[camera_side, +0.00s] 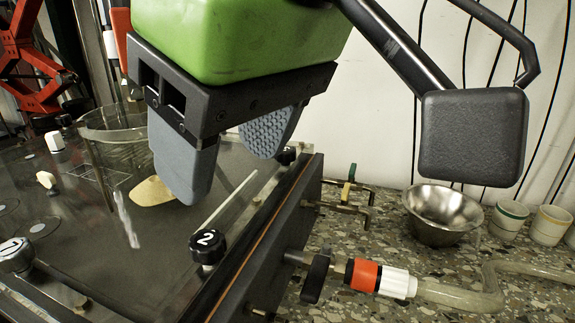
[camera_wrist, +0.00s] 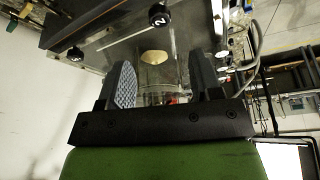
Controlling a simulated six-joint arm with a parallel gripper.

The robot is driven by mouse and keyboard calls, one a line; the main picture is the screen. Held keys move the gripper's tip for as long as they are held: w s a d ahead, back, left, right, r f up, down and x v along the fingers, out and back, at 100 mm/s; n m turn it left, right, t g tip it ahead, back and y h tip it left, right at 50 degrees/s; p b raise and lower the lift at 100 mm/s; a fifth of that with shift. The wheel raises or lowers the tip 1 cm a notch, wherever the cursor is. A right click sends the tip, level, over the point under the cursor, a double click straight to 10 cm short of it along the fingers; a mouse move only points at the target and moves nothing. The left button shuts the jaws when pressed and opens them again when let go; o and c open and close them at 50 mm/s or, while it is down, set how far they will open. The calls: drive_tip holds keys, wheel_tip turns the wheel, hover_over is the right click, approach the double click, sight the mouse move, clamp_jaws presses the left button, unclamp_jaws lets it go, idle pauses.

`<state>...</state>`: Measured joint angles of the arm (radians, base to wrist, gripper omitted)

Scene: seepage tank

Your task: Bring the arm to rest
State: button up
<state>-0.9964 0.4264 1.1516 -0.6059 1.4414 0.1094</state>
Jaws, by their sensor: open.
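My gripper (camera_side: 228,150) hangs above the dark flat top of the seepage tank (camera_side: 85,240) in the side view. Its two grey textured fingers stand wide apart with nothing between them. In the wrist view my gripper (camera_wrist: 162,82) also shows open, with the tank top beyond the fingertips. A clear glass cylinder (camera_side: 115,135) stands on the tank top behind the near finger, partly hidden by it. A pale tan round patch (camera_side: 152,192) lies beside it, below the fingers; it also shows in the wrist view (camera_wrist: 154,57).
A black knob marked 2 (camera_side: 207,246) stands at the tank's near edge. A valve with an orange and white fitting (camera_side: 380,278) and hose juts out right. A steel bowl (camera_side: 442,212) and small cups (camera_side: 508,219) stand on the speckled counter. A white stick (camera_side: 228,200) lies near the edge.

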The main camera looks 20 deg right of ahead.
drive_tip(key=d+r+m, duration=0.2)
drive_tip(key=d+m, duration=0.3)
drive_tip(key=d, duration=1.4)
drive_tip(key=s+d+f+m+t, duration=0.3)
drive_tip(key=s+d+f+m, duration=0.1)
drive_tip(key=s+d, duration=0.5)
drive_tip(key=shift+s+d+f+m, duration=0.15)
drive_tip(key=shift+f+m, duration=0.25)
drive_tip(key=shift+f, duration=0.25)
